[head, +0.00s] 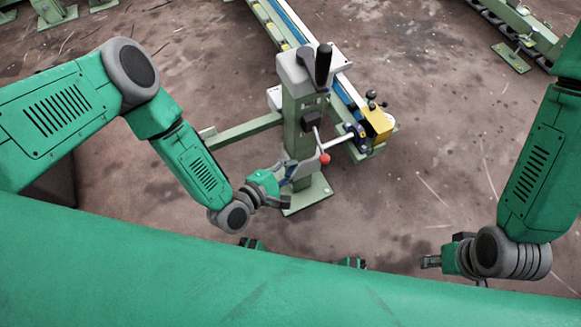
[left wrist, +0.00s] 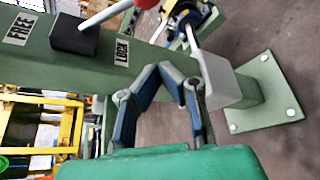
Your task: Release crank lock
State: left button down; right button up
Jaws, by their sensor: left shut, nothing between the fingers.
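A green post (head: 298,130) stands upright on a square base plate. A lever with a red ball end (head: 324,159) sticks out from a dark block (head: 313,118) on the post. In the left wrist view, the black block (left wrist: 75,36) sits between labels FREE (left wrist: 20,30) and LOCK (left wrist: 122,50), with the pale lever (left wrist: 108,14) rising from it. A crank with a black handle (head: 323,64) tops the post. My left gripper (head: 289,180) is shut and empty, low beside the post, below the lever; its fingers (left wrist: 168,72) show against the post. My right gripper (head: 428,262) is at lower right, its jaws too small to judge.
A long green rail with a blue strip (head: 300,28) runs behind the post, with a yellow block (head: 377,122) at its near end. A horizontal rod (head: 340,142) and green frame bar (head: 243,131) lie near the post.

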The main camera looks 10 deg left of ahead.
aim_at(320, 145)
pick_arm(q)
jog(key=w+d+b, duration=0.2)
jog(key=w+d, duration=0.1)
jog(key=d, duration=0.2)
jog(key=shift+d+r, duration=0.3)
jog(key=shift+d, duration=0.1)
jog(key=shift+s+d+r, duration=0.1)
jog(key=shift+r, duration=0.1)
dwell(0.3)
